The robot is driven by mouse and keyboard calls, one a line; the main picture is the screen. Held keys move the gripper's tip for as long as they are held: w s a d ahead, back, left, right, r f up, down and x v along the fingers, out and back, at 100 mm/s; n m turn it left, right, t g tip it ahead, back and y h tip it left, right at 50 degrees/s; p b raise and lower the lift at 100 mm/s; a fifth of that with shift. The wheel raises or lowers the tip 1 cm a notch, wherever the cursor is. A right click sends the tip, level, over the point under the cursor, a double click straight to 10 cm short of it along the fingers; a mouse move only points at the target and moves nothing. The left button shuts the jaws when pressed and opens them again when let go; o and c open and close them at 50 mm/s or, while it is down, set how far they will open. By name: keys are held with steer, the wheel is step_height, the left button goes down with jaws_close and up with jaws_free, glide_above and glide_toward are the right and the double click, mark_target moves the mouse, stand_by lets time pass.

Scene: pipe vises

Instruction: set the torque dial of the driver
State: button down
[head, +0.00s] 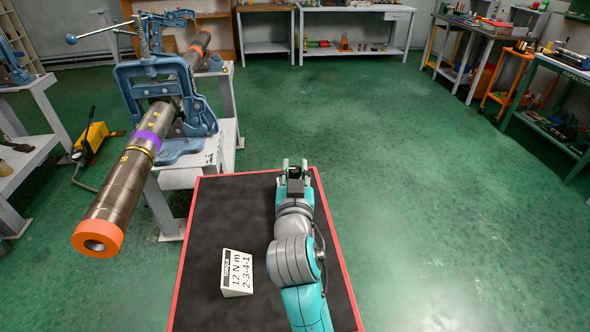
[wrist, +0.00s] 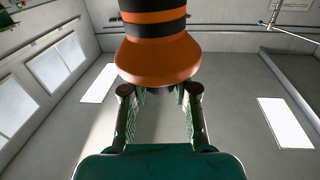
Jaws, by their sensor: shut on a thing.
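My gripper (head: 294,168) is at the far end of the black mat in the head view, with its fingers pointing away from me. In the wrist view its two green fingers (wrist: 160,92) stand on either side of the lower end of an orange and black banded body (wrist: 158,62), and they are shut on it. This looks like the driver's handle, flared at the lower end; its top is cut off by the frame. Only a small dark part shows between the fingers in the head view. No dial markings can be read. A white card (head: 237,273) reads "TORQUE 12 N m 2-3-4-1".
The red-edged black mat (head: 215,215) lies under my arm, otherwise clear. To its left a blue vise (head: 150,80) on a white bench holds a long pipe (head: 118,195) with an orange end, sticking out toward me. Green floor (head: 430,200) is free on the right.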

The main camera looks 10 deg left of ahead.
steer(key=c, duration=0.9)
jaws_free()
steer(key=shift+o, duration=0.2)
steer(key=s+d, duration=0.1)
steer(key=s, duration=1.1)
steer(key=shift+d, duration=0.4)
